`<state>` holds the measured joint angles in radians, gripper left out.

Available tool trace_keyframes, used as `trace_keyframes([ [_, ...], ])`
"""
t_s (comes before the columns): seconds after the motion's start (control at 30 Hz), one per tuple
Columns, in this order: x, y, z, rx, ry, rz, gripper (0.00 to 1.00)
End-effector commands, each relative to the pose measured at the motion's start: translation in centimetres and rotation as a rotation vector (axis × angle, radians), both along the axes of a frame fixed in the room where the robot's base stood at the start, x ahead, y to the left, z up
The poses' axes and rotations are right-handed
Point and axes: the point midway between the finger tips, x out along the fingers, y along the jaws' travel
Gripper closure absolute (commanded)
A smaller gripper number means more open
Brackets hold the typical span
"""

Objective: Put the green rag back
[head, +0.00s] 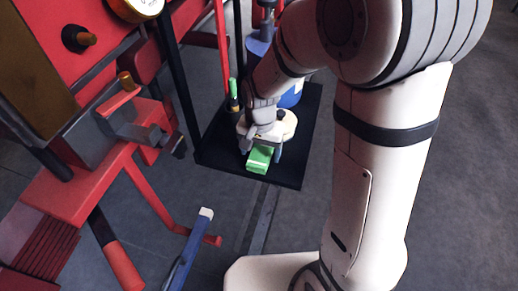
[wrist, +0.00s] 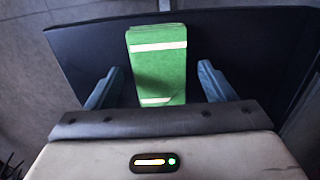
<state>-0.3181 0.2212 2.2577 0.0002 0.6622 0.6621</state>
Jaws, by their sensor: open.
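The green rag (head: 259,160) is a folded green block with pale stripes. It lies on the black tray (head: 215,157), near its front edge. In the wrist view the rag (wrist: 158,68) stands out between the two blue-grey fingers, with dark tray surface (wrist: 82,52) around it. My gripper (head: 262,153) is over the rag in the head view. In the wrist view my gripper (wrist: 160,85) is open, with a gap between each finger and the rag.
A blue container (head: 291,95), partly hidden by my arm, and a green-topped bottle (head: 233,96) stand on the tray. A red machine with a vise (head: 135,125) is at left. A blue-handled tool (head: 188,250) shows in front. Grey floor is clear at right.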

Motion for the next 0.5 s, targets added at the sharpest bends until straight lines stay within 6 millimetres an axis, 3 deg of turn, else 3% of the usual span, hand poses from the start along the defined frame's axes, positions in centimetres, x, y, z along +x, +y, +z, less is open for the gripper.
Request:
trace_keyframes([
  [0.27,0.1,0.0,1.7,0.001,-0.005,-0.001,0.24],
  [0.5,0.1,0.0,6.8,0.003,-0.007,-0.001,0.24],
])
